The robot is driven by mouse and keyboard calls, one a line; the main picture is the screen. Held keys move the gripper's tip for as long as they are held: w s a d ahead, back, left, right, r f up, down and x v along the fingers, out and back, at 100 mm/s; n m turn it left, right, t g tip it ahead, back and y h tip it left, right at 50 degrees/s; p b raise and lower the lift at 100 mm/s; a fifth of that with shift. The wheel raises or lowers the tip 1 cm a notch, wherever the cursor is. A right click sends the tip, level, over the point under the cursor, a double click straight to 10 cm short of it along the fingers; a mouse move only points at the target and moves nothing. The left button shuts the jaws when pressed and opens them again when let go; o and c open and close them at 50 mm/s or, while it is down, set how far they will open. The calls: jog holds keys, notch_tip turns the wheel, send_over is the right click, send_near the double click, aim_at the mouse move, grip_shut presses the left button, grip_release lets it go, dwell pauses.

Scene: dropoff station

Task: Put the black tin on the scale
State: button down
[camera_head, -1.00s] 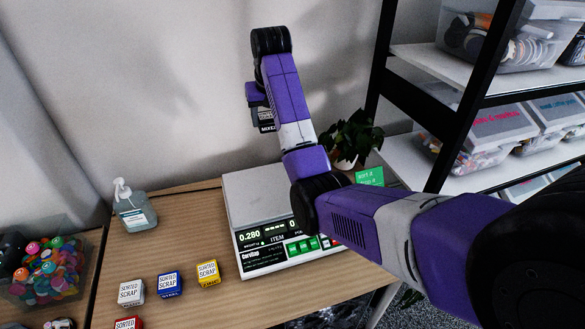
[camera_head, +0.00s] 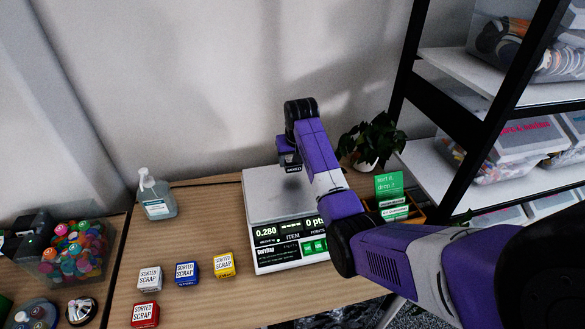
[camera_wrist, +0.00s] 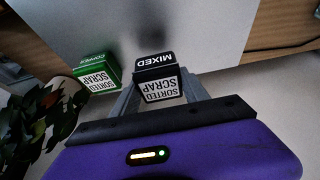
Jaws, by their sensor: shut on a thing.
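The black tin, labelled MIXED (camera_wrist: 162,80), is between the fingers of my gripper (camera_wrist: 160,92) in the wrist view. In the head view the black tin (camera_head: 293,166) shows small under my gripper (camera_head: 291,160), over the scale's plate. The scale (camera_head: 262,205) has a pale flat plate and a front panel reading 0.280. The plate (camera_wrist: 190,30) fills much of the wrist view behind the tin. The tin looks held a little above the plate; contact cannot be told. My arm covers the plate's right part in the head view.
A green tin (camera_wrist: 97,74) stands beside the black one in the wrist view. White (camera_head: 149,279), blue (camera_head: 187,272), yellow (camera_head: 224,264) and red (camera_head: 145,314) tins stand left of the scale. A sanitizer bottle (camera_head: 157,198) and a plant (camera_head: 370,143) stand near the wall.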

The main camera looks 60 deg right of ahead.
aim_at(293, 168)
jog(key=shift+f, duration=1.95)
jog(key=shift+f, duration=0.1)
jog(key=c, duration=0.6)
grip_release()
jog(key=v, duration=1.2)
